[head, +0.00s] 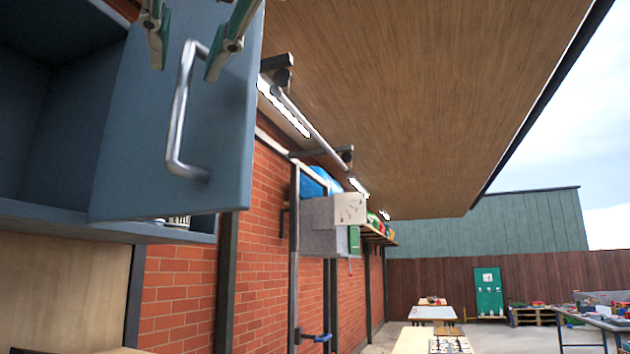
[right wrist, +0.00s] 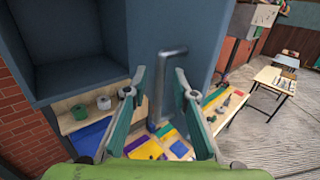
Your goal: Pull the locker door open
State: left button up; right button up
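The locker door (head: 125,130) is a blue-grey panel with a silver bar handle (head: 181,110). It stands ajar, and the dark inside of the locker (head: 50,110) shows to its left. My right gripper (head: 186,72) is at the top of the head view with its green fingers spread, one on each side of the handle. In the right wrist view the gripper (right wrist: 160,74) is open, and the handle (right wrist: 158,90) shows between its fingers. I cannot tell whether either finger touches the handle. My left gripper is not in view.
A brick wall (head: 262,260) with dark posts runs away to the right of the door. A wooden canopy (head: 400,100) is overhead. Tables (head: 432,313) stand far back.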

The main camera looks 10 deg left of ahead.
jog(key=v, duration=0.9)
jog(key=shift+w+a, duration=0.1)
